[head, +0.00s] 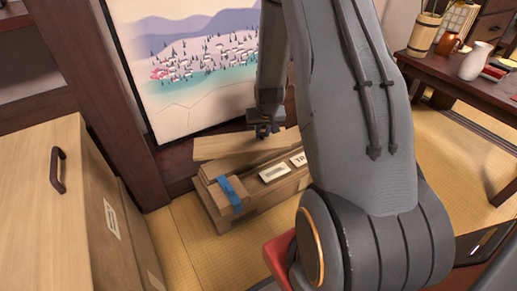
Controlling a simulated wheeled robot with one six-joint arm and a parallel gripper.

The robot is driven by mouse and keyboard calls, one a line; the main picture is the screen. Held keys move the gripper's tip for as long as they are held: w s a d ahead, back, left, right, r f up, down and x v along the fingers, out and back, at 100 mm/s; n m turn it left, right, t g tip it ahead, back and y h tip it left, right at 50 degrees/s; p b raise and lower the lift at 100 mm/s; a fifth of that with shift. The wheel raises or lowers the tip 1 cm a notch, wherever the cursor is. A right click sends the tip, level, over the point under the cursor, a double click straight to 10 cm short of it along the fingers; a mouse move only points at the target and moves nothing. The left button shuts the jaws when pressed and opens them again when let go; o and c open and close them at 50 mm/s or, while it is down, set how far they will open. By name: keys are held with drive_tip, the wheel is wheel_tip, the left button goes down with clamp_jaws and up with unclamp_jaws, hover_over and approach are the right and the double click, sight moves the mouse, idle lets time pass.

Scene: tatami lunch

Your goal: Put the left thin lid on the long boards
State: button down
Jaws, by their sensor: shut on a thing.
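My gripper (264,131) is at the middle of the head view, above the stack, partly behind my own arm. It is shut on a thin lid (222,149), a flat pale wooden board. The lid lies lengthwise over the back part of the long boards (246,209). The long boards are a low wooden stack on the floor, with a blue strap at the left end and white labels on top. I cannot tell whether the lid touches the boards. My arm hides their right end.
A wooden cabinet (60,200) with a dark handle stands at the left. A painted panel (190,100) is behind the stack. A dark table (440,70) with a white jug (474,62) stands at the upper right. Tatami floor (185,240) is bare in front of the boards.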

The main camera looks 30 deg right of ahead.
sight(263, 142)
wheel_tip(263, 142, down, 7)
drive_tip(key=b, duration=0.2)
drive_tip(key=shift+r+b, duration=0.2)
drive_tip(key=shift+b, duration=0.1)
drive_tip(key=shift+f, duration=0.1)
drive_tip(key=c, duration=1.5)
unclamp_jaws()
drive_tip(key=shift+c, duration=0.2)
drive_tip(key=p+v, duration=0.5)
drive_tip(key=v, duration=0.7)
drive_tip(key=shift+p, duration=0.4)
